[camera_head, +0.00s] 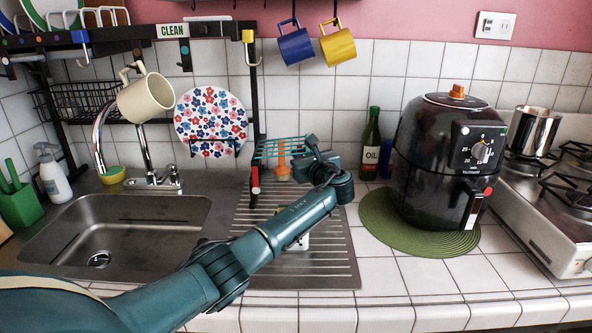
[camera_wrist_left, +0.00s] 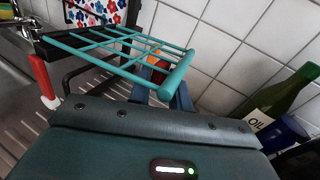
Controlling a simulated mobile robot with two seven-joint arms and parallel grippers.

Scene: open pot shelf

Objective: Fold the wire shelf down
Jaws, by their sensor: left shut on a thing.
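The wire shelf (camera_head: 272,150) is a small teal grid on the black rack, above the ribbed drainboard. In the left wrist view the wire shelf (camera_wrist_left: 112,40) reaches out from its black mount toward my gripper, roughly level, with a thick teal bar along its near edge. My left gripper (camera_head: 312,146) is at the shelf's right side in the head view. It is shut on the shelf's outer edge; in the left wrist view the fingers (camera_wrist_left: 162,92) lie under and beside the thick bar, and their contact is partly hidden. My right gripper is not in view.
An oil bottle (camera_head: 371,143) and a black air fryer (camera_head: 440,160) on a green mat (camera_head: 378,222) stand to the right. The sink (camera_head: 75,235) is left. A cream mug (camera_head: 145,98) and a flowered plate (camera_head: 211,115) hang near the rack.

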